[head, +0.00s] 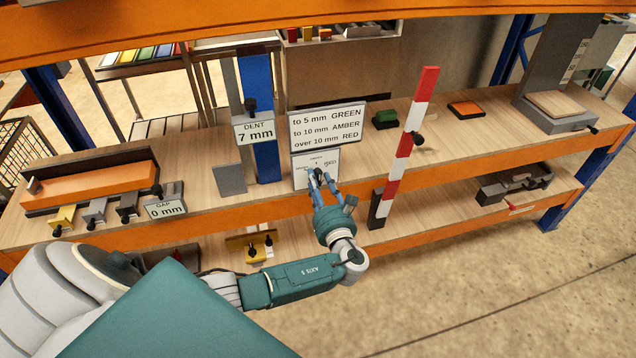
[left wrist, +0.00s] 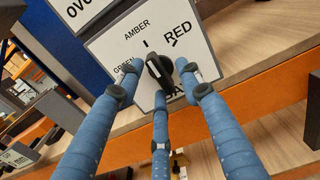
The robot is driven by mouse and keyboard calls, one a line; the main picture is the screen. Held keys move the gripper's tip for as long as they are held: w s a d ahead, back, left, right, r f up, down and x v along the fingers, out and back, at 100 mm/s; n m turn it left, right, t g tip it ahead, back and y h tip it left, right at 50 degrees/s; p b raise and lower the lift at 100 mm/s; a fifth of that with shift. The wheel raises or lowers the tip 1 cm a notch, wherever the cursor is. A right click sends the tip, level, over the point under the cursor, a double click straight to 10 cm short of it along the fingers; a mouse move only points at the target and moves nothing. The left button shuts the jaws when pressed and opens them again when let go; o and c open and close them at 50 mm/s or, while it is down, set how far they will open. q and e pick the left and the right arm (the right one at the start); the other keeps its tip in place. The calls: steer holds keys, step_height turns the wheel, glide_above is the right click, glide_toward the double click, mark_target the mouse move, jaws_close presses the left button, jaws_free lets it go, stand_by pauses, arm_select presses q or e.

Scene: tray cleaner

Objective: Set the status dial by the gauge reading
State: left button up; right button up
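The status dial is a black knob (left wrist: 159,70) on a white plate (head: 301,177) at the shelf's front. In the left wrist view, the plate reads GREEN at left, AMBER at top and RED at right. The knob's exact pointing is hard to tell. The dent gauge (head: 255,132) reads 7 mm. The rule card (head: 327,124) says to 5 mm GREEN, to 10 mm AMBER, over 10 mm RED. My left gripper (head: 318,179) is in front of the dial, its three fingers (left wrist: 157,82) spread around the knob with gaps at the sides. My right gripper is out of view.
A gap gauge (head: 166,209) reads 0 mm at the left. A red-and-white post (head: 408,140) stands right of the dial. A green block (head: 385,118) and an orange pad (head: 466,109) lie behind it. An orange beam (head: 250,212) edges the shelf.

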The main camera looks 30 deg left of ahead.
arm_select(q)
steer(key=v, duration=1.2)
